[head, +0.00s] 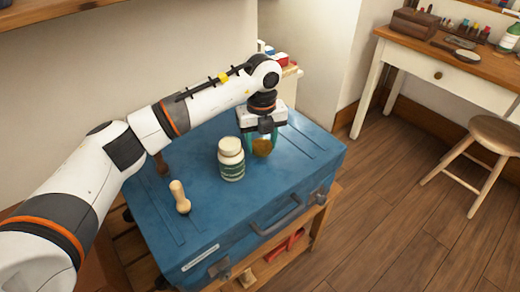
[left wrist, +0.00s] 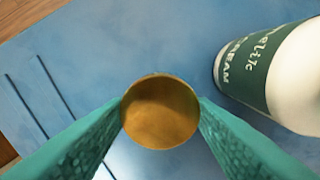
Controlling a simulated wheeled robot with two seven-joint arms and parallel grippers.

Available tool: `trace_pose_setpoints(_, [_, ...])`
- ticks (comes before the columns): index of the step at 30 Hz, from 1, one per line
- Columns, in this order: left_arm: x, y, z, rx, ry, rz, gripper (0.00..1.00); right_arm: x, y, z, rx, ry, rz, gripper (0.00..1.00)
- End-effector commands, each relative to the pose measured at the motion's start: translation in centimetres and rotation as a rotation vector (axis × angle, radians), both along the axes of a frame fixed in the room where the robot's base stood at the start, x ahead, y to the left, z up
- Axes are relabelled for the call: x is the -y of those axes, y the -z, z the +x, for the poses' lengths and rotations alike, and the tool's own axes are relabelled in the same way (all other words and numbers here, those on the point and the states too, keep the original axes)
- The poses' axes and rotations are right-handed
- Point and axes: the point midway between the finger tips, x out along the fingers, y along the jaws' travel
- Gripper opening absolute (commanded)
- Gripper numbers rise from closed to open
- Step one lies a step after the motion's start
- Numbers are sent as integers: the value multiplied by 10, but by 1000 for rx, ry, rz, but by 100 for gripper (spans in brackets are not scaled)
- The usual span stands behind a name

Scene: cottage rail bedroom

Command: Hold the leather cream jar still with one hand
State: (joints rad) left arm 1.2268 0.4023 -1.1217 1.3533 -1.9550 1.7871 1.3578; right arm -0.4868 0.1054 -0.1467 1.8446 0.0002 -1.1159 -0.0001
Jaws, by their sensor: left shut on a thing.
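A white jar (head: 231,160) with a green label and pale lid stands upright on the blue case. In the left wrist view the same jar (left wrist: 290,80) lies at the right edge, its label showing "CREAM". My left gripper (head: 262,144) is to the right of the jar, apart from it, and points down at the case. Its teal fingers are shut on a small round brown thing (left wrist: 160,111), which also shows in the head view (head: 263,147). I cannot tell what the brown thing is. My right gripper is not in view.
The blue case (head: 215,218) lies on a wooden stand, its handle (head: 277,215) at the front. A desk (head: 480,80) with brushes and bottles and a stool (head: 497,133) are at right. The case's front is largely clear.

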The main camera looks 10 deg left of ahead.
Motion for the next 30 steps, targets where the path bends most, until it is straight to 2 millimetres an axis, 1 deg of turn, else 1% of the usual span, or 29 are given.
trace_pose_setpoints(1, [0, 9, -1, -4, 1, 1, 22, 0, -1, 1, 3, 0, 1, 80])
trace_pose_setpoints(3, [0, 20, -1, -4, 1, 1, 22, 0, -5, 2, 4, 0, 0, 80])
trace_pose_setpoints(6, [0, 29, -1, -3, 2, 1, 22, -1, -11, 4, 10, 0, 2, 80])
trace_pose_setpoints(10, [0, 29, 0, -1, 2, 0, 22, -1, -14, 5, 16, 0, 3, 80])
trace_pose_setpoints(18, [0, 33, 0, -1, 2, 0, 22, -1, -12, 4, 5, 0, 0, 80])
trace_pose_setpoints(19, [0, 32, 0, -1, 2, 0, 52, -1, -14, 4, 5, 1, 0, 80])
trace_pose_setpoints(22, [0, 32, 0, -2, 2, 1, 69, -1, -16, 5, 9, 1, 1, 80])
trace_pose_setpoints(23, [0, 32, 0, -2, 2, 1, 71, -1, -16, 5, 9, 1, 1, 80])
trace_pose_setpoints(30, [0, 32, 0, -2, 1, 1, 71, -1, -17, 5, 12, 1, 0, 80])
